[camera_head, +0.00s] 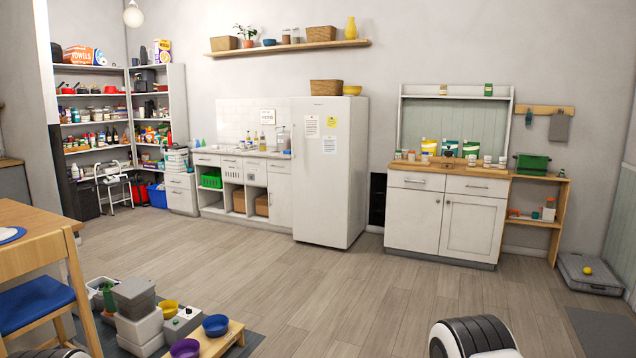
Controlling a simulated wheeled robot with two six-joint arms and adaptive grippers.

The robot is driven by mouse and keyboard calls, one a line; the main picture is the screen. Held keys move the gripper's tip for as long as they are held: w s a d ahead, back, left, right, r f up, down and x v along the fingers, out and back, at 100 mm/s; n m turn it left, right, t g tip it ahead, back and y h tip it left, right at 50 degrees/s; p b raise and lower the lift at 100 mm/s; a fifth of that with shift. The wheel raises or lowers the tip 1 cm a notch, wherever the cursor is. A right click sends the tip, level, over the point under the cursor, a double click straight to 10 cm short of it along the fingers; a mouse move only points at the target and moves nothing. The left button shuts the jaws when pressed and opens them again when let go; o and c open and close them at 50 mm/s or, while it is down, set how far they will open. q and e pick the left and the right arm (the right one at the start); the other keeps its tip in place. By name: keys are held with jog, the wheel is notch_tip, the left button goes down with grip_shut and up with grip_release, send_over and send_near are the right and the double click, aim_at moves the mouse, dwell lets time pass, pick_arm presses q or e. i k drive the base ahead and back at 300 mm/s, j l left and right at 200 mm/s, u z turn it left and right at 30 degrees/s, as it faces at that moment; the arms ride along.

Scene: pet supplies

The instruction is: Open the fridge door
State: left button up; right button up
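A tall white fridge (325,190) stands against the back wall near the middle of the head view. Its door looks closed, with several paper notes on its upper front. I cannot make out a handle clearly. A wicker basket and a yellow bowl sit on its top. The fridge is well across the room from me. Neither of my grippers shows in this view. Only rounded black and white parts, which look like my own arms, show at the bottom edge.
A counter (243,155) stands left of the fridge, a white cabinet (450,220) right of it. Wooden floor (340,290) lies open before the fridge. A low bench (216,342) with bowls and boxes, and a table (30,245) with a blue-seated chair (38,303), occupy the left foreground.

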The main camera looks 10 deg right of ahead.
aim_at(321, 166)
jog(key=i+z, duration=0.2)
jog(key=i, duration=4.95)
jog(key=l, duration=0.1)
